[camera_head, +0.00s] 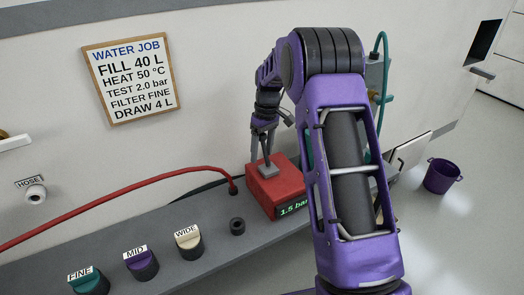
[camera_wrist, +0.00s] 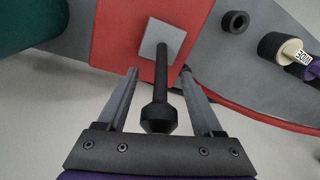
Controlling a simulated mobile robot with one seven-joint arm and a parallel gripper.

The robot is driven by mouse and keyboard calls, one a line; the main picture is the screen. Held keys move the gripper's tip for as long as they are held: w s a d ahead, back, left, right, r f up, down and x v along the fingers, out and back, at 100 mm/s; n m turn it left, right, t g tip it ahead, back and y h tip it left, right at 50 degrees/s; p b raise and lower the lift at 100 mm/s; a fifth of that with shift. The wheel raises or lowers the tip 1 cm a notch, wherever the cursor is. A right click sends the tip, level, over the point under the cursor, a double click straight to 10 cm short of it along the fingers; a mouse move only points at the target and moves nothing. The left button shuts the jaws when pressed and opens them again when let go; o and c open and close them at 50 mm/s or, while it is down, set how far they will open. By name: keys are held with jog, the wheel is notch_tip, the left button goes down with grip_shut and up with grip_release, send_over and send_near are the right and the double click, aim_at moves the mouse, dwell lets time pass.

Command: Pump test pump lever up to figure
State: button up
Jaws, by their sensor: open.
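The red test pump (camera_head: 276,190) stands on the grey shelf, its display (camera_head: 294,208) reading 1.5 bar. The job board (camera_head: 129,79) on the wall says TEST 2.0 bar. The pump's black lever (camera_wrist: 161,78) rises from a grey square plate (camera_wrist: 151,38) and ends in a thicker knob (camera_wrist: 159,118). My gripper (camera_wrist: 160,78) is open, with one finger on each side of the lever and visible gaps to both. In the head view my gripper (camera_head: 264,142) is above the pump, and my arm covers part of the pump's right side.
Filter cartridges FINE (camera_head: 88,283), MID (camera_head: 141,265) and WIDE (camera_head: 188,243) and a black ring (camera_head: 237,226) stand on the shelf (camera_head: 150,220). A purple bucket (camera_head: 441,177) is on the floor at right.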

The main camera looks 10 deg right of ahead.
grip_shut()
dwell(1.4)
